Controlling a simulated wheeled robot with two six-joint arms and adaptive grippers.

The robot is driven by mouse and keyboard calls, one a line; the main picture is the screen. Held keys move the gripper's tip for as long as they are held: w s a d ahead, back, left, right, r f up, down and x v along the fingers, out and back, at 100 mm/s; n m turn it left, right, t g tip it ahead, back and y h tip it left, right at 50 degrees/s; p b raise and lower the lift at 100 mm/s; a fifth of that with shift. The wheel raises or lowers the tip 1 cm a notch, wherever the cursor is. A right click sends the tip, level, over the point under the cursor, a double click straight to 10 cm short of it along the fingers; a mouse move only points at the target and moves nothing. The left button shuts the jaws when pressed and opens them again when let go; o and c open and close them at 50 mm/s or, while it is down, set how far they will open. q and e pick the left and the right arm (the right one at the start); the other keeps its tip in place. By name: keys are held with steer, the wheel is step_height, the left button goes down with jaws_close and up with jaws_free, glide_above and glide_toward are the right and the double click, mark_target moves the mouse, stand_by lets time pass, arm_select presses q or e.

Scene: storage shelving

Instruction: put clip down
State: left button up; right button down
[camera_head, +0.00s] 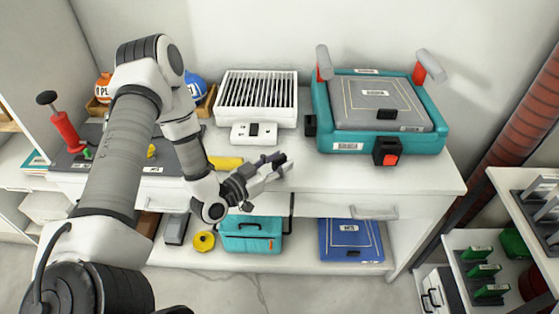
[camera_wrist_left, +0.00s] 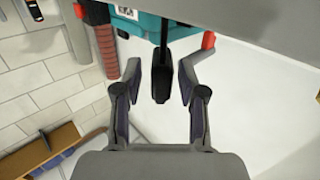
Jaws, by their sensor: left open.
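A teal case (camera_head: 432,138) with a grey lid stands on the right part of the white counter. A black clip (camera_head: 311,126) sits on its left side. Another black clip with a red face (camera_head: 387,153) is on its front. My left gripper (camera_head: 282,163) is open and empty, left of the case and in front of it, with a gap to the side clip. In the left wrist view, the gripper (camera_wrist_left: 160,75) has its fingers apart, and a black clip (camera_wrist_left: 161,84) on the teal case (camera_wrist_left: 150,24) appears between them, farther off. My right gripper is not in view.
A white slatted box (camera_head: 257,92) stands behind my left gripper. A yellow item (camera_head: 226,163) lies beside my wrist. The lower shelf holds a teal toolbox (camera_head: 251,236) and a blue case (camera_head: 351,241). The counter between gripper and case is clear.

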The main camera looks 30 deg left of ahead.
arm_select(q)
steer(key=shift+w+f, duration=0.1)
steer(key=p+v, duration=0.3)
steer(key=v, duration=0.8)
steer(key=s+d+f+g, duration=0.2)
steer(key=d+f+g, duration=0.3)
steer(key=f, duration=0.2)
steer(key=s+d+f+g, duration=0.3)
steer(key=d+f+g, duration=0.15)
steer(key=f, duration=0.25)
steer(key=s+f+n+g+y, duration=0.3)
steer(key=s+g, duration=0.4)
steer(key=s, duration=0.3)
steer(key=shift+s+d+f+y, duration=0.15)
steer(key=shift+s+f+y, duration=0.25)
steer(key=shift+f+y, duration=0.15)
steer(key=shift+g, duration=0.25)
